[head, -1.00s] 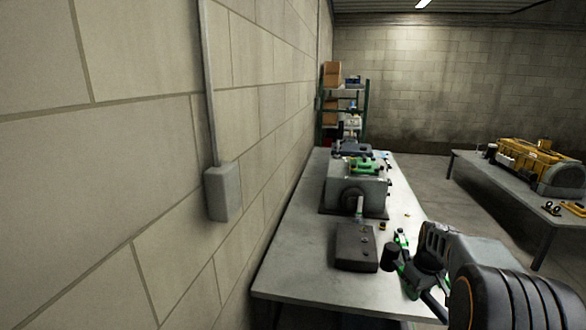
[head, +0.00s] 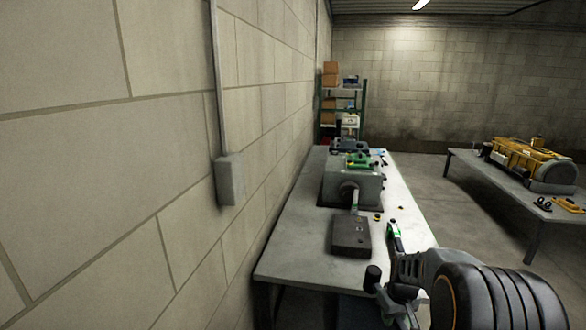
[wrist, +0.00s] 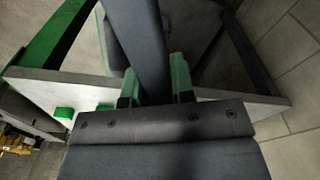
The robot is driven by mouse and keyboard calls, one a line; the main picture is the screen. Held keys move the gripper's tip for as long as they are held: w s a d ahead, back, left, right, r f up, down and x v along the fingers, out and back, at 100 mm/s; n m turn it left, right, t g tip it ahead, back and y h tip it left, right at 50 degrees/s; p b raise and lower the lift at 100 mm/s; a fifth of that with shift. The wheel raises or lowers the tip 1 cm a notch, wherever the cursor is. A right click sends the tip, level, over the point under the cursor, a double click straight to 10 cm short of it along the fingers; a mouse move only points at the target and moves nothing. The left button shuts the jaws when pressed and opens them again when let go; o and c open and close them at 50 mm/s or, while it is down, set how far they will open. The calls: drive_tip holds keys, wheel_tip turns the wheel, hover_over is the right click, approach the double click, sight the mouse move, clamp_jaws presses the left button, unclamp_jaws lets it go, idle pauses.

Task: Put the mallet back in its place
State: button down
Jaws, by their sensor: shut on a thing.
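A dark blue-grey bar, which looks like the mallet handle (wrist: 146,45), runs between my gripper's green-and-black fingers (wrist: 157,88) in the wrist view. My gripper is shut on it. The mallet's head cannot be made out surely. In the head view my arm reaches in at the lower right, beside the near right edge of the long workbench (head: 300,262). Dark and green parts show at its end, but the grip itself is unclear there. I cannot tell which spot is the mallet's place.
A dark flat block (head: 350,236) lies on the near part of the bench. Behind it stands a grey machine housing (head: 350,188) with a green item (head: 360,161) on top. A second table (head: 490,185) holds a yellow engine (head: 528,158). A block wall borders the left, with a grey box (head: 231,180).

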drive_tip(key=s+a+f+m, duration=0.2)
drive_tip(key=a+f, duration=0.8)
drive_tip(key=f, duration=0.4)
drive_tip(key=shift+s+a, duration=0.2)
drive_tip(key=shift+s, duration=0.2)
drive_tip(key=shift+s+f, duration=0.1)
